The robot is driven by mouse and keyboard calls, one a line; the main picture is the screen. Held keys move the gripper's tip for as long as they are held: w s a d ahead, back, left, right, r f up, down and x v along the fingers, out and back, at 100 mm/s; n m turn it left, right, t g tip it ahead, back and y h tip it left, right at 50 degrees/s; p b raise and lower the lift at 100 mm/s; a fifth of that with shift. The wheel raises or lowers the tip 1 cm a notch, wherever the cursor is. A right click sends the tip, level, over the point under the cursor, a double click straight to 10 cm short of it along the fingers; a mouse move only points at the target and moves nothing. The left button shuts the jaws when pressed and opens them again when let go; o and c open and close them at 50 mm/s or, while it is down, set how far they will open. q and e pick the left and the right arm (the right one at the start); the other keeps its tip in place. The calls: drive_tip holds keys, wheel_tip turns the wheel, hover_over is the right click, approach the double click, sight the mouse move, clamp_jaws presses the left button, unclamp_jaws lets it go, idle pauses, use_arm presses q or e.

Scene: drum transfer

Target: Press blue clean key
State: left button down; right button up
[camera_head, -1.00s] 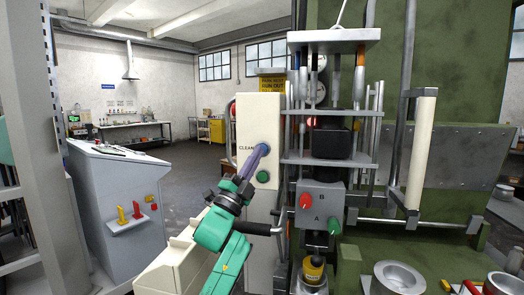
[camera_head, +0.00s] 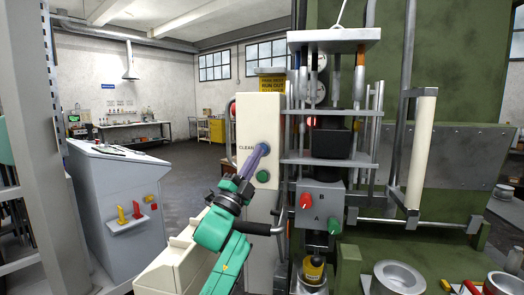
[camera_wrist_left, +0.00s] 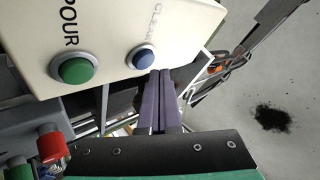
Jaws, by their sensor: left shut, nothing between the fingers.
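The blue clean key (camera_wrist_left: 141,57) is a round blue button in a pale ring, beside the word CLEAN on a cream control post (camera_head: 247,120). In the head view its blue edge (camera_head: 265,147) shows just past my fingertips, which partly cover it. My left gripper (camera_head: 261,151) is shut and empty, its purple fingers pointing up at the key. In the left wrist view the fingertips (camera_wrist_left: 159,72) are right beside the key's lower right edge. I cannot tell whether they touch it. My right gripper is not in view.
A green POUR button (camera_wrist_left: 74,69) sits close to the blue key, below it in the head view. Right of the post stands a machine with a red knob (camera_head: 306,201), a green knob (camera_head: 334,225) and a black container (camera_head: 331,144). A grey console (camera_head: 120,200) stands at the left.

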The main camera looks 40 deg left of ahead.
use_arm(q)
drive_tip(key=shift+w, duration=0.15)
idle(0.5)
drive_tip(key=shift+w+a, duration=0.2)
drive_tip(key=shift+w, duration=0.05)
drive_tip(key=shift+w+a, duration=0.15)
drive_tip(key=shift+w, duration=0.15)
idle(0.7)
drive_tip(key=shift+s+d+b, duration=0.3)
drive_tip(key=shift+s+d, duration=0.05)
drive_tip(key=shift+s, duration=0.35)
drive_tip(key=s, duration=0.1)
drive_tip(key=s+d, duration=0.1)
drive_tip(key=s, duration=0.1)
drive_tip(key=s+d+b, duration=0.1)
drive_tip(key=shift+s+d, duration=0.1)
drive_tip(key=shift+s, duration=0.15)
